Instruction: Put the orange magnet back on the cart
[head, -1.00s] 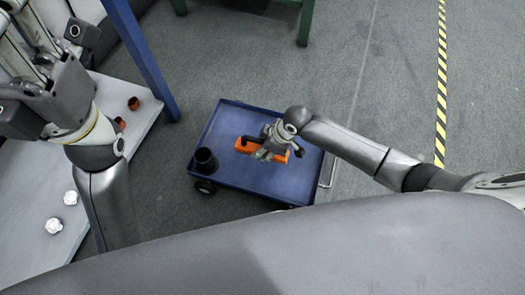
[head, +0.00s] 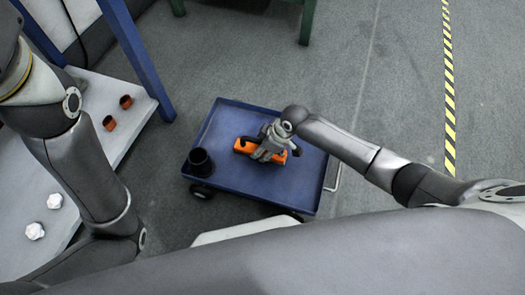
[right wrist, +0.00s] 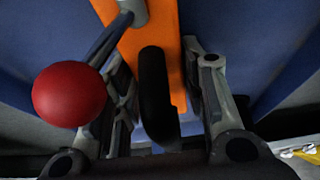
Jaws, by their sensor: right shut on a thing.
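The orange magnet (head: 244,146) is a long orange block over the middle of the blue cart (head: 226,120) in the head view. I cannot tell whether it touches the cart's top or hangs just above it. My right gripper (head: 265,153) reaches down over it and hides its middle. In the right wrist view the magnet (right wrist: 165,28) lies between the fingers, with a black handle and a lever with a red ball knob (right wrist: 69,94). My right gripper (right wrist: 165,85) is shut on it. My left arm shows at the left of the head view, but its gripper is out of frame.
A black cup-like holder (head: 200,161) stands at the cart's left corner. A pale table (head: 82,150) at the left holds two small orange-brown pieces (head: 117,112) and two white knobs (head: 45,216). A blue post (head: 137,55) rises beside it. Open floor lies right of the cart.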

